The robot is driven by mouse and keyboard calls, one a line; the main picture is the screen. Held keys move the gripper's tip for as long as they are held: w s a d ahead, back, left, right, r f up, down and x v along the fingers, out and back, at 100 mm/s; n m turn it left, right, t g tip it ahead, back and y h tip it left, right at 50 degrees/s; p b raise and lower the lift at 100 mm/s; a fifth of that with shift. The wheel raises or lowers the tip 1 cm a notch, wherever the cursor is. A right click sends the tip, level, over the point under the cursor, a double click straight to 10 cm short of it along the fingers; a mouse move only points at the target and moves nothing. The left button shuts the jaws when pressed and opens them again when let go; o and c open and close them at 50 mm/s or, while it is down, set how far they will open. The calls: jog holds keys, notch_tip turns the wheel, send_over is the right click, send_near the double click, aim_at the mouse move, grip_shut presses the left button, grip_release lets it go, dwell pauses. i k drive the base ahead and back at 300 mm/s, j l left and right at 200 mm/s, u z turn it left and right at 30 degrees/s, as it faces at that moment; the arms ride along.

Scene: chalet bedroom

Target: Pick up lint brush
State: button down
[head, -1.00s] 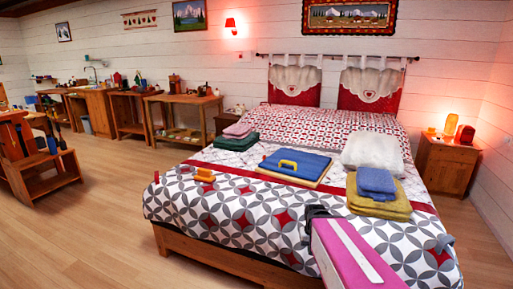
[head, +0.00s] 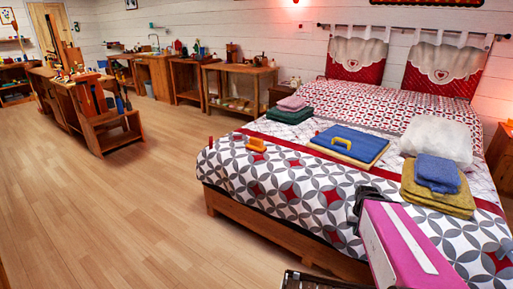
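An orange handled item (head: 257,145), possibly the lint brush, lies on the patterned bedspread near the bed's left edge. It is too small to tell its exact shape. A small red thing (head: 210,142) shows at the bed's left edge. A blue board with a yellow handle (head: 347,142) lies farther in on the bed. No fingers of my gripper can be made out.
The bed (head: 270,225) fills the right. Folded towels (head: 440,188) and a white pillow (head: 437,138) lie on it. A magenta block (head: 405,250) and a dark crate (head: 320,281) are at the front. Wooden benches (head: 105,125) stand left; the floor between (head: 110,215) is clear.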

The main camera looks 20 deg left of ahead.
aim_at(255, 144)
jog(key=i+j+z, duration=0.1)
jog(key=j, duration=0.6)
jog(key=i+j+z, duration=0.1)
jog(key=j, duration=0.6)
jog(key=i+j+z, duration=0.1)
jog(key=j, duration=0.65)
jog(key=j+z, duration=0.2)
jog(key=j, duration=0.75)
jog(key=k+j+z, duration=0.2)
jog(key=j, duration=0.7)
jog(key=i+j, duration=0.2)
jog(key=i, duration=0.2)
